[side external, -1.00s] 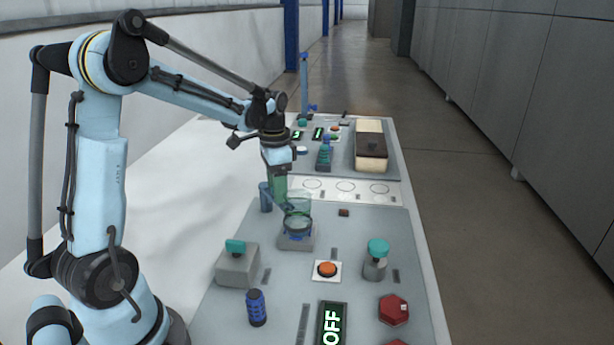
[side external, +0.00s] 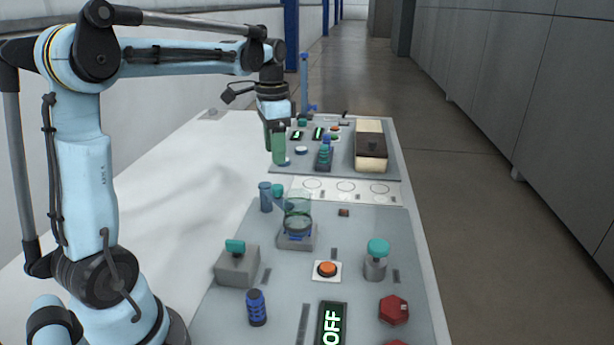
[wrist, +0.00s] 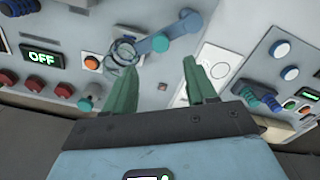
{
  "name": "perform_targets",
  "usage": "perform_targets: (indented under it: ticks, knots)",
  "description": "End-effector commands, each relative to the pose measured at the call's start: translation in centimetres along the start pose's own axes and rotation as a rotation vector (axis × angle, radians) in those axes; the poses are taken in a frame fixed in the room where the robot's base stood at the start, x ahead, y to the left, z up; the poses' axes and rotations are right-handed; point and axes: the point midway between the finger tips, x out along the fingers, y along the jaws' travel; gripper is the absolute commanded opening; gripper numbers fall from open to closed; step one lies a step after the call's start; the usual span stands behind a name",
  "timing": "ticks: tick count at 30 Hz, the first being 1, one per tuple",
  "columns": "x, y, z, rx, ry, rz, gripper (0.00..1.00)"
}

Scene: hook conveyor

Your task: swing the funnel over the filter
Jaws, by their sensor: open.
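The funnel (side external: 298,212) is a clear cup on a blue arm hinged to a blue post (side external: 265,198). It appears above a grey block with a blue ring, seemingly the filter (side external: 296,240); exact alignment is hard to tell. In the wrist view the funnel (wrist: 122,50) is partly covered by the left green finger, and its blue arm (wrist: 160,43) runs to the upper right. My gripper (side external: 276,150) is open and empty, raised above and behind the funnel, apart from it. Its two green fingers (wrist: 159,67) show in the wrist view.
An orange button (side external: 327,269), a teal-topped knob (side external: 377,252), a teal-handled grey box (side external: 238,262) and an OFF display (side external: 332,325) are on the near panel. A far panel holds a brown-and-cream box (side external: 371,150). White table is bare at left.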

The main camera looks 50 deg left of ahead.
Motion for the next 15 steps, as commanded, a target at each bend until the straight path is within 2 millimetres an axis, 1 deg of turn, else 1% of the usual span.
perform_targets:
  ticks: [1,3,6,15]
  knots:
    - [-0.6,0.0,0.0,0.000,0.000,0.000,0.56]
    - [-1.3,0.0,0.0,0.000,0.000,0.000,0.56]
    - [-1.9,0.0,0.0,0.000,0.000,0.000,0.56]
    - [-2.2,0.0,0.0,0.000,0.000,0.000,0.56]
